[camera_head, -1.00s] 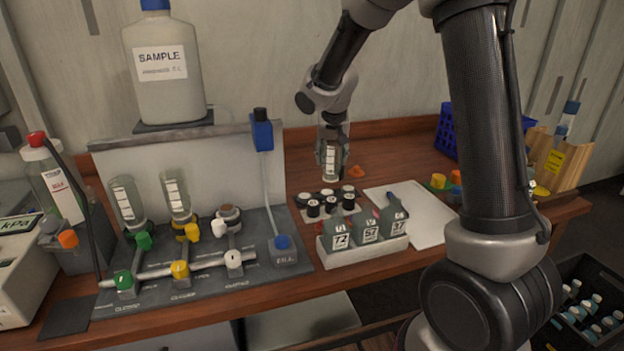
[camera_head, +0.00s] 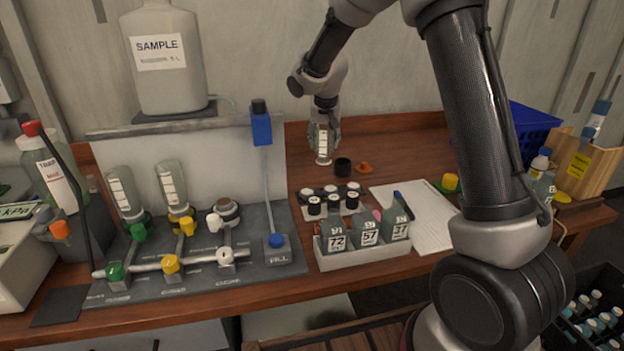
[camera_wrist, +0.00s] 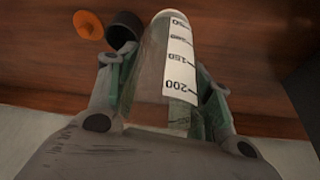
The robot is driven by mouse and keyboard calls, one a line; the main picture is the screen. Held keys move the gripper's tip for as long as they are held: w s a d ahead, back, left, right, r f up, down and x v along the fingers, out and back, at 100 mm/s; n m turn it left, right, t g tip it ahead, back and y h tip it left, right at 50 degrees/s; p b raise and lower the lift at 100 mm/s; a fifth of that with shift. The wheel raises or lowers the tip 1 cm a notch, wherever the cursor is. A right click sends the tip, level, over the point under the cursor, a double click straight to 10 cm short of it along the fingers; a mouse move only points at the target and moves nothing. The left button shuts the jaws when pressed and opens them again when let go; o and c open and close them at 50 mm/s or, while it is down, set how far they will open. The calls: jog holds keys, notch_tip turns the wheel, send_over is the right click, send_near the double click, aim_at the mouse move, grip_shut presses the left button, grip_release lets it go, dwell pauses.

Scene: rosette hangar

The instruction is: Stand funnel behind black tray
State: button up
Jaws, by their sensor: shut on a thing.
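My gripper (camera_head: 323,142) is shut on a clear funnel (camera_head: 323,150) with a white graduated label, above the back of the wooden bench. In the wrist view the funnel (camera_wrist: 170,75) lies between my gripper's fingers (camera_wrist: 165,95), its scale showing marks up to 200. From these views I cannot tell whether its lower end touches the bench. A flat black tray-like pad (camera_head: 58,306) lies at the bench's front left. I cannot tell if that is the black tray. Two similar graduated vessels (camera_head: 171,184) stand tilted on the valve manifold.
A black cup (camera_head: 343,166) and an orange piece (camera_head: 364,168) lie right of the funnel. In front are capped vials (camera_head: 331,196) and a white box (camera_head: 362,258) of grey bottles. The manifold's upright panel (camera_head: 212,165) stands left.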

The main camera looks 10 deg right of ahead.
jog(key=w+a+r+n+y, duration=0.1)
jog(key=w+a+r+n, duration=0.2)
jog(key=w, duration=0.1)
jog(key=shift+n+y, duration=0.4)
jog(key=shift+n, duration=0.4)
jog(key=f, duration=1)
jog(key=shift+s+a+f, duration=0.1)
jog(key=shift+a+f, duration=0.15)
jog(key=shift+f, duration=0.15)
jog(key=o, duration=1)
